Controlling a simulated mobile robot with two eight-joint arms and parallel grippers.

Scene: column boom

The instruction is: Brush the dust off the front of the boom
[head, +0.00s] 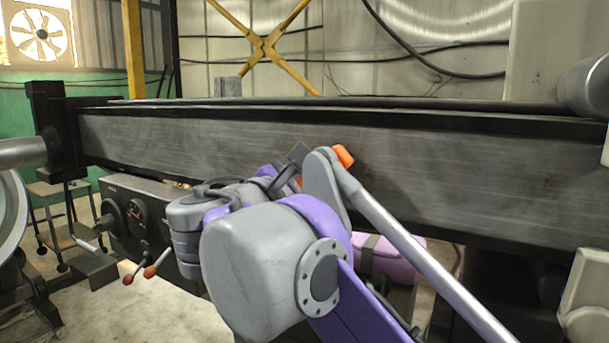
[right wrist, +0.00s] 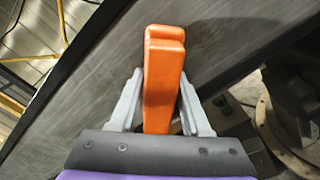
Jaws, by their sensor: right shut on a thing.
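The boom (head: 440,170) runs across the head view as a long dark beam. Its front face looks grey, with pale, streaky, dust-like marks. The face also fills much of the right wrist view (right wrist: 85,100), running diagonally. My right gripper (right wrist: 162,85) is shut on an orange block-like tool (right wrist: 164,70), with one grey finger on each side. The tool's far end overlaps the boom's face; I cannot tell whether it touches. In the head view, an orange part of the tool (head: 343,156) shows beside my right arm, which hides the rest. My left gripper is out of view.
A dark control box (head: 140,215) with dials and levers hangs below the boom at left. A pink-purple case (head: 395,257) sits below the boom, behind my arm. A small stand (head: 60,195) stands at far left. A yellow cross brace (head: 265,48) is behind.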

